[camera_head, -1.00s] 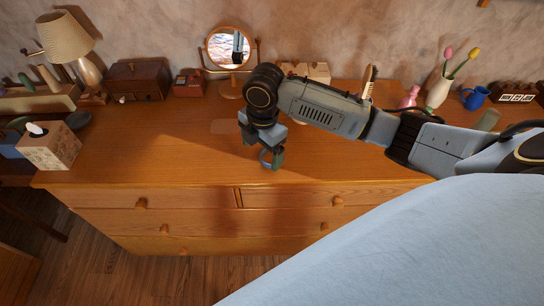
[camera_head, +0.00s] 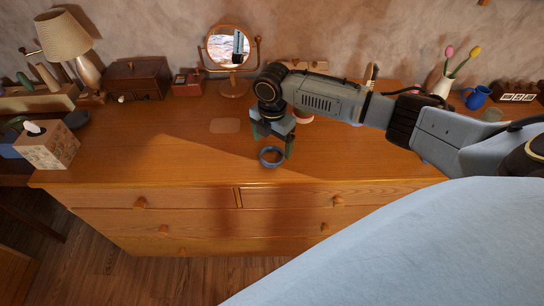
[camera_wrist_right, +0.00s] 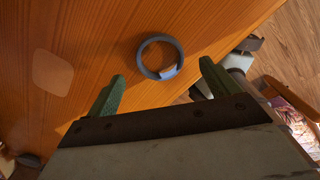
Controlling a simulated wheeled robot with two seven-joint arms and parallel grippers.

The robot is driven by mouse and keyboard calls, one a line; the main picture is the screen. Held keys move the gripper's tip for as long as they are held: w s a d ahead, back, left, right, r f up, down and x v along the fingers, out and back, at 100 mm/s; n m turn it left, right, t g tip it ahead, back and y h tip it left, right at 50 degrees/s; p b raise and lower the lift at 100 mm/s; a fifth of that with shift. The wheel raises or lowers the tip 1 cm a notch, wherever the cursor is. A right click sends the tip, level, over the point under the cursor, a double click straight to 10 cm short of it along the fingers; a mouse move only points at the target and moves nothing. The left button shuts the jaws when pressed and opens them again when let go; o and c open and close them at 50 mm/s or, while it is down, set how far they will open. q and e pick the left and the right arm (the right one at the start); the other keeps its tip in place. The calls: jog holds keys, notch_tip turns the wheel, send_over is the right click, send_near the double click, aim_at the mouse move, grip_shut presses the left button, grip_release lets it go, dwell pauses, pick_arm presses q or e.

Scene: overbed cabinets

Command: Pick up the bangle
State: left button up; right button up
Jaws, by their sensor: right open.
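The bangle (camera_head: 271,163) is a dark blue-grey ring lying flat on the wooden dresser top near its front edge. It also shows in the right wrist view (camera_wrist_right: 170,72), lying just beyond and between the two green fingertips. My right gripper (camera_head: 273,146) is open and empty, with its fingers pointing down just behind the bangle in the head view. In the right wrist view its fingers (camera_wrist_right: 162,69) are spread wide with nothing between them. Whether a fingertip touches the bangle cannot be told. My left gripper is not in view.
A thin flat coaster-like patch (camera_head: 225,125) lies left of the gripper. A round mirror (camera_head: 214,47), a wooden box (camera_head: 137,80) and a vase (camera_head: 440,88) stand along the back. A tissue box (camera_head: 48,148) is at the left. The dresser top left of the bangle is clear.

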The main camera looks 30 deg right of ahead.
aim_at(272, 158)
notch_tip(272, 158, down, 4)
jog(key=shift+f+b, duration=0.25)
jog(key=shift+b, duration=0.05)
jog(key=shift+c, duration=0.5)
jog(key=c, duration=1)
